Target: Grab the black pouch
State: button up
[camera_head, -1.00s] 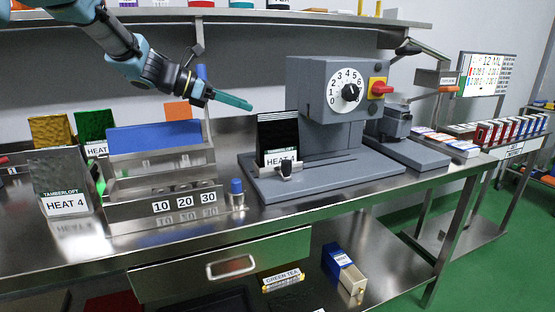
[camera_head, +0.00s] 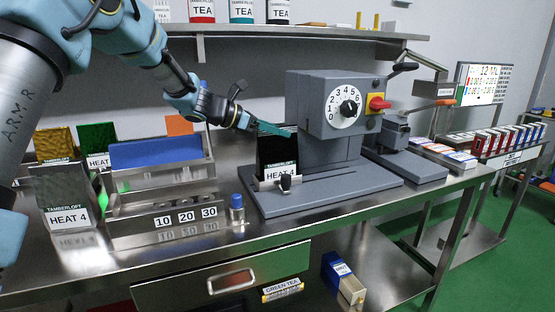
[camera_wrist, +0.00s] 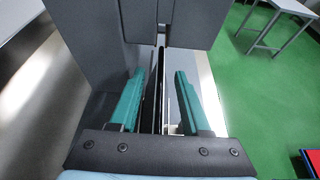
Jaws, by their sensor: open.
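The black pouch (camera_head: 277,155) stands upright on the base of the grey sealing machine (camera_head: 328,105), with a white "HEAT 4" label low on its front. My gripper (camera_head: 277,131) is at the pouch's top edge, its teal fingers pointing at it from the left. In the wrist view my gripper (camera_wrist: 164,100) is open, and the thin dark top edge of the pouch (camera_wrist: 158,85) runs between the two fingers, with a gap on each side. The lower part of the pouch is hidden there.
A blue-capped bottle (camera_head: 237,206) stands left of the machine base. A metal rack marked 10, 20, 30 (camera_head: 150,222) and a grey "HEAT 4" pouch (camera_head: 62,195) are further left. The machine's head stands close on the pouch's right. A shelf (camera_head: 290,43) runs above.

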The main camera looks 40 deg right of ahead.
jog(key=shift+c, duration=0.4)
grip_shut()
dwell(1.0)
